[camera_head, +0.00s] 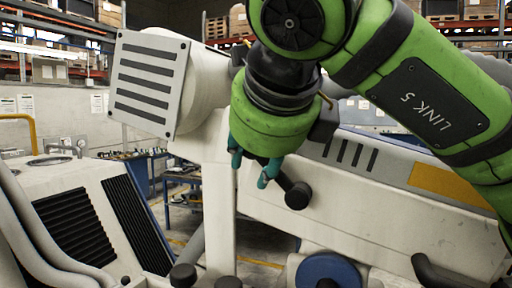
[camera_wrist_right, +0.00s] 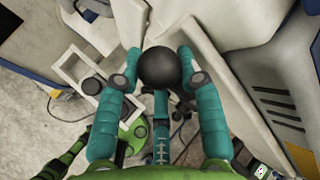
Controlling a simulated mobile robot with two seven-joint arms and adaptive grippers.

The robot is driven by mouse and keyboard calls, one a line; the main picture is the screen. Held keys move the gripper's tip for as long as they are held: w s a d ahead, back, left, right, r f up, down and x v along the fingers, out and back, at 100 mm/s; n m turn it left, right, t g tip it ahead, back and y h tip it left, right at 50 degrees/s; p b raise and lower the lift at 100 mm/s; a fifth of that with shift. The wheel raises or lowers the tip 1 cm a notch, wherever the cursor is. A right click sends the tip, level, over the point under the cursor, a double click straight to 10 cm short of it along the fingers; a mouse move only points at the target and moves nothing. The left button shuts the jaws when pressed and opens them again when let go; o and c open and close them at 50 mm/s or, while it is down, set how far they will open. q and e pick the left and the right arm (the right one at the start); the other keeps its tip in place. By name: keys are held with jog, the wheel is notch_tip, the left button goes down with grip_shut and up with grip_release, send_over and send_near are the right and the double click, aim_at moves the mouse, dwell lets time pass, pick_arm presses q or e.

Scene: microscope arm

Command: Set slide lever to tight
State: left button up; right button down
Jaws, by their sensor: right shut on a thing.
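The microscope arm (camera_head: 350,210) is a large white body. A short black lever with a round knob (camera_head: 298,195) sticks out from it, and I take this to be the slide lever. My right gripper (camera_head: 253,176) hangs beside it, with its teal fingers pointing down at the lever's shaft. In the right wrist view a black ball knob (camera_wrist_right: 160,68) sits between the curled teal fingertips, and the gripper is shut on it. The fingers and the green wrist hide part of the lever's shaft in the head view. My left gripper is not in view.
A white panel with dark slots (camera_head: 146,82) stands left of the wrist. A blue round knob (camera_head: 328,272) is below the arm. A white cabinet with black vents (camera_head: 75,220) is at the left. Shelves with boxes line the background.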

jog(key=shift+f, duration=0.15)
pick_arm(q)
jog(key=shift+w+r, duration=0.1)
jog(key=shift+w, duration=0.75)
pick_arm(e)
jog(key=shift+a, duration=0.1)
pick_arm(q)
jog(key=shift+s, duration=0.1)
pick_arm(e)
jog(key=c, duration=0.9)
grip_release()
jog(key=shift+o, duration=0.3)
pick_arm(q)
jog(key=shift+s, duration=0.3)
pick_arm(e)
jog(key=shift+w, duration=0.1)
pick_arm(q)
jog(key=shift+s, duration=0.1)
pick_arm(e)
jog(key=v, duration=0.8)
